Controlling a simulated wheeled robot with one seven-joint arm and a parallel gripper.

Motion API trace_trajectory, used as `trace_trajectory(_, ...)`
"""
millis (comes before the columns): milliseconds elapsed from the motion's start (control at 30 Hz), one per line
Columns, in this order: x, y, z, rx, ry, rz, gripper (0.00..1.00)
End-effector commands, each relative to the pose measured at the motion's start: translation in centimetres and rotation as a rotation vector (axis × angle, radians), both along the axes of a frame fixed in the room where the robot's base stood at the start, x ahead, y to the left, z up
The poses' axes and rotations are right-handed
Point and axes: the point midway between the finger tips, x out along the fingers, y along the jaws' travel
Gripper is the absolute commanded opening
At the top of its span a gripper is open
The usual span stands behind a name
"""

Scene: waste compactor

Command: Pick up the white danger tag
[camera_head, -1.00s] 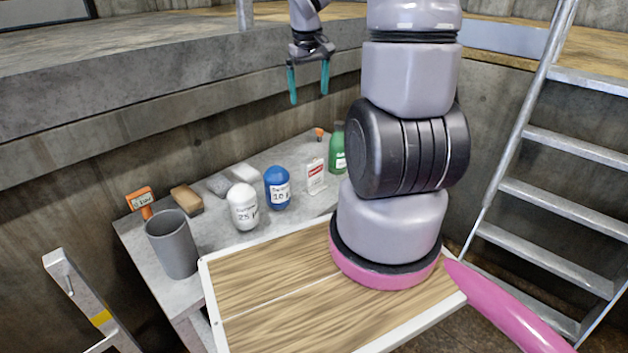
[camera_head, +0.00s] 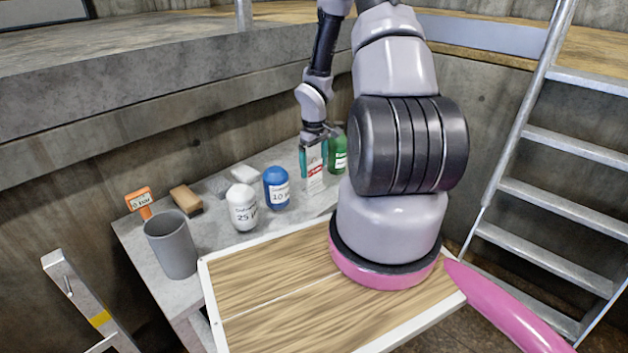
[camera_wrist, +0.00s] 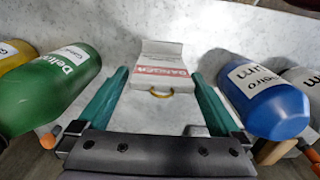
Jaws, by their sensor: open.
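The white danger tag (camera_head: 316,183) stands at the back of the grey table, between the blue and green bottles. In the wrist view the tag (camera_wrist: 165,78) shows a red DANGER line and a brass-coloured ring at its near edge. My gripper (camera_head: 314,160) is open, with teal fingers reaching down at the tag's upper part. In the wrist view my gripper (camera_wrist: 160,76) has one finger on each side of the tag, with a gap showing on both sides. The fingers partly hide the tag's top in the head view.
The blue bottle (camera_head: 277,188) stands left of the tag and the green bottle (camera_head: 338,155) right, both near my fingers. A white bottle (camera_head: 242,207), grey cup (camera_head: 172,246), brush-like block (camera_head: 186,199) and orange-handled item (camera_head: 139,199) stand further left. A concrete wall (camera_head: 180,125) rises behind.

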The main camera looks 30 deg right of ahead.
Motion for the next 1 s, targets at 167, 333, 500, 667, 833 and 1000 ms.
trace_trajectory(167, -0.1, 0.0, -1.5, 0.0, 0.001, -0.001, 1.0)
trace_trajectory(333, -0.3, 0.1, -3.7, 0.0, 0.004, 0.001, 1.0)
trace_trajectory(500, -0.3, 0.1, -5.9, 0.0, 0.001, 0.0, 1.0)
trace_trajectory(667, -0.3, 0.1, -6.5, -0.001, 0.0, -0.002, 1.0)
trace_trajectory(833, -0.2, 0.1, -6.5, -0.001, 0.0, -0.002, 0.92)
trace_trajectory(1000, -0.3, 0.1, -6.5, -0.001, 0.0, -0.002, 0.33)
